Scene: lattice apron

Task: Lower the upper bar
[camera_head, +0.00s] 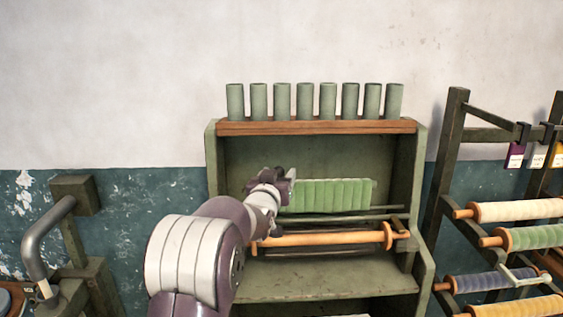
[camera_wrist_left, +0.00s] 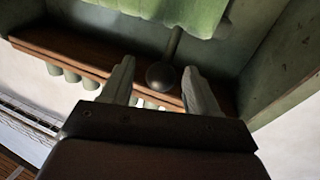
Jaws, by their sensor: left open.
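Pleated green cloth (camera_head: 330,195) hangs inside the green cabinet, and its edge shows in the left wrist view (camera_wrist_left: 185,12). A dark rod with a round knob (camera_wrist_left: 162,75) shows beside the cloth in the left wrist view. I cannot tell for sure that it belongs to the upper bar; no separate bar shows clearly along the cloth's top. My left gripper (camera_head: 286,178) is at the cloth's left end. In its wrist view the open fingers (camera_wrist_left: 158,68) stand either side of the knob, apparently not touching it. My right gripper is not in view.
An orange wooden bar (camera_head: 320,238) and thin dark rods cross the cabinet below the cloth. Several green tubes stand on the brown top shelf (camera_head: 320,127). A rack of coloured spools (camera_head: 515,210) stands at right. A grey curved handle (camera_head: 35,240) is at left.

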